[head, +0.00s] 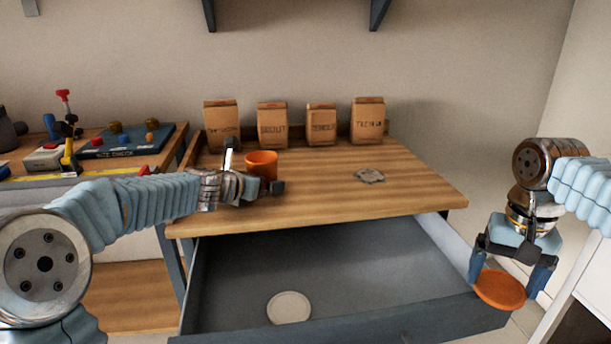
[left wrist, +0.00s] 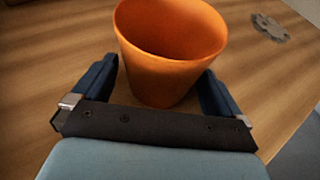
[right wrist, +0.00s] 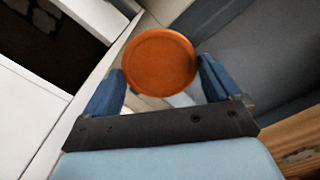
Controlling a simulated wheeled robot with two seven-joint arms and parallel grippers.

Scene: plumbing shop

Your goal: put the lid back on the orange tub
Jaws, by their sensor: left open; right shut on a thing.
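The orange tub (head: 262,164) stands upright and uncovered on the wooden tabletop. It also shows in the left wrist view (left wrist: 170,50), where its open top and empty-looking inside are visible. My left gripper (head: 272,188) is open, with its fingers on either side of the tub's lower part; I cannot tell whether they touch it. The orange lid (head: 500,289) is a round disc, held between the fingers of my right gripper (head: 510,281), to the right of the open drawer. The lid also shows flat-on in the right wrist view (right wrist: 159,62).
An open grey drawer (head: 350,262) juts out below the tabletop (head: 330,190), with a pale round disc (head: 289,307) in it. Several paper bags (head: 272,123) stand at the back. A grey flat piece (head: 369,175) lies right of the tub. A cluttered bench is at left.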

